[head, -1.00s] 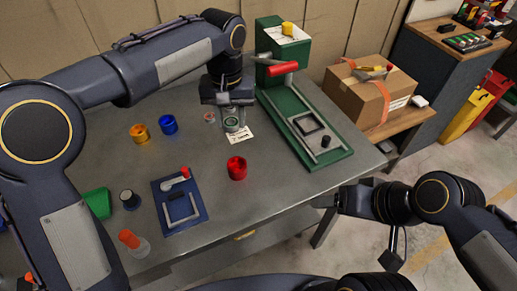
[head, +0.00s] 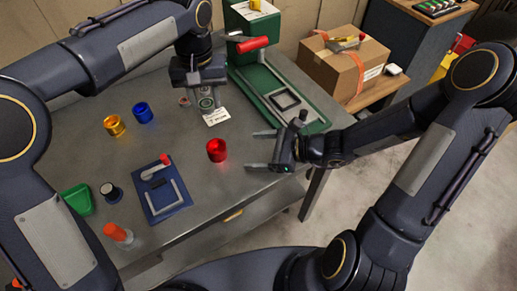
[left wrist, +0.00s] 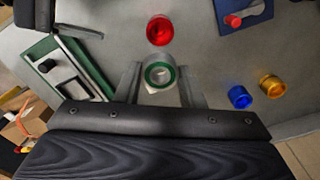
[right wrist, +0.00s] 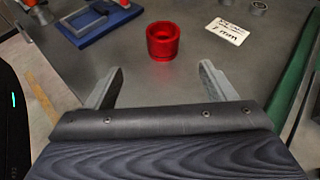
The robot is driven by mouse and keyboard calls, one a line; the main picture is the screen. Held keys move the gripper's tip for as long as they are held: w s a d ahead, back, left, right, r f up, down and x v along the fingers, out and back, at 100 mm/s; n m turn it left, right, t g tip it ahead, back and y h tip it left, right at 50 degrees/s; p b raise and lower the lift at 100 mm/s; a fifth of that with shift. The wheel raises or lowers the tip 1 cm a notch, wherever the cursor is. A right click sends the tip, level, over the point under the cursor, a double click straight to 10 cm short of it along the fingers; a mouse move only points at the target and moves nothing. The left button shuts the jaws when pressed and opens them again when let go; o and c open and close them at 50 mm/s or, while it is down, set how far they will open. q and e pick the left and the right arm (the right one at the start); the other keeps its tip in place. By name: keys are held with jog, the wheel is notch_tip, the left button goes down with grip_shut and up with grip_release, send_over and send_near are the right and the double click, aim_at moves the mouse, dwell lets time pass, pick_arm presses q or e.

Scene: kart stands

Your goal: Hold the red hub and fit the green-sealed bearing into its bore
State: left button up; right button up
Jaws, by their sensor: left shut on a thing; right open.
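The red hub (head: 217,150) stands upright on the grey table, its bore facing up. It also shows in the left wrist view (left wrist: 160,30) and the right wrist view (right wrist: 163,42). My left gripper (head: 206,100) is shut on the green-sealed bearing (left wrist: 160,74), a steel ring with a green band, behind the hub near a white card. Its height above the table is hard to judge. My right gripper (head: 258,150) is open and empty, right of the hub, its fingers pointing at it. In the right wrist view the hub lies beyond the fingertips, centred between them.
A green press (head: 280,90) stands at the back right. Gold (head: 115,126) and blue (head: 143,113) hubs stand at the left. A blue fixture (head: 165,195), a dark-capped jar (head: 111,192), an orange-capped bottle (head: 118,233) and a green bin (head: 77,199) are nearer. The table around the red hub is clear.

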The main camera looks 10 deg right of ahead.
aim_at(226, 151)
jog(key=shift+w+a+f+m, duration=0.2)
jog(key=shift+w+f+m, duration=0.1)
jog(key=shift+f+m, duration=0.2)
jog(key=x, duration=1.1)
jog(key=shift+w+a, duration=0.15)
jog(key=shift+w, duration=0.05)
jog(key=c, duration=1.3)
pick_arm(q)
notch_tip(226, 151, down, 12)
jog(key=n, duration=0.5)
jog(key=shift+f+n, duration=0.2)
jog(key=shift+n, duration=0.1)
